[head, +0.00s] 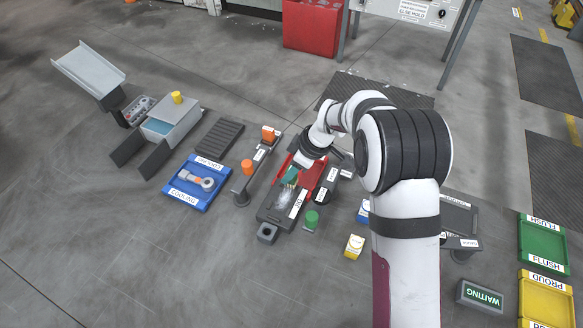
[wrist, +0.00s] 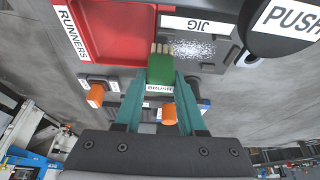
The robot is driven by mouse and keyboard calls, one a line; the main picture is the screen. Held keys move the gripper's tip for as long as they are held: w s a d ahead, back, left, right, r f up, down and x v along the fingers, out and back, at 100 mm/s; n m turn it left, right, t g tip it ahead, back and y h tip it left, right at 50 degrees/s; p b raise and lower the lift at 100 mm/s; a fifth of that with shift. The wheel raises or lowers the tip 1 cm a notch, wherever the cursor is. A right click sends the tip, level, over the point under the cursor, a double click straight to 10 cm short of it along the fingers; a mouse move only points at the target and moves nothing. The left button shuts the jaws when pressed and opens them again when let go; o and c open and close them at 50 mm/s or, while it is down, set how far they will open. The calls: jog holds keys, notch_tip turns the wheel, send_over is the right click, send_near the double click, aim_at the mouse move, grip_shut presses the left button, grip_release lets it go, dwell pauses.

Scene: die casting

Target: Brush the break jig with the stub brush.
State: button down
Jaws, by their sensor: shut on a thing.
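My gripper (wrist: 161,88) is shut on the stub brush (wrist: 161,70), a green block with pale bristles pointing away from the fingers. In the head view my gripper (head: 296,168) is over the break jig, with the green brush (head: 290,178) below it. The break jig (head: 275,213) is a dark block with a white label reading JIG, which also shows in the wrist view (wrist: 198,24). White dust or grit (wrist: 200,50) lies on the jig beside the bristle tips. I cannot tell whether the bristles touch the jig.
A red RUNNERS bin (wrist: 105,30) adjoins the jig. A dark round PUSH part (wrist: 275,25) is close by. A green knob (head: 312,219) and orange pieces (head: 247,167) stand around. A blue COOLING tray (head: 178,197) holds a metal part.

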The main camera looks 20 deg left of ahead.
jog(key=shift+f, duration=0.55)
jog(key=s, duration=0.3)
jog(key=shift+s+r, duration=0.1)
jog(key=shift+s, duration=2.45)
jog(key=shift+w+f, duration=0.15)
jog(key=shift+w, duration=1.85)
jog(key=shift+w+f, duration=0.1)
jog(key=shift+w, duration=1.95)
jog(key=shift+s+r, duration=0.15)
jog(key=shift+s, duration=0.8)
jog(key=shift+s+r, duration=0.1)
jog(key=shift+s, duration=0.8)
jog(key=shift+s+f, duration=0.15)
jog(key=shift+s, duration=2.05)
jog(key=shift+w+f, duration=0.15)
jog(key=shift+w, duration=3.85)
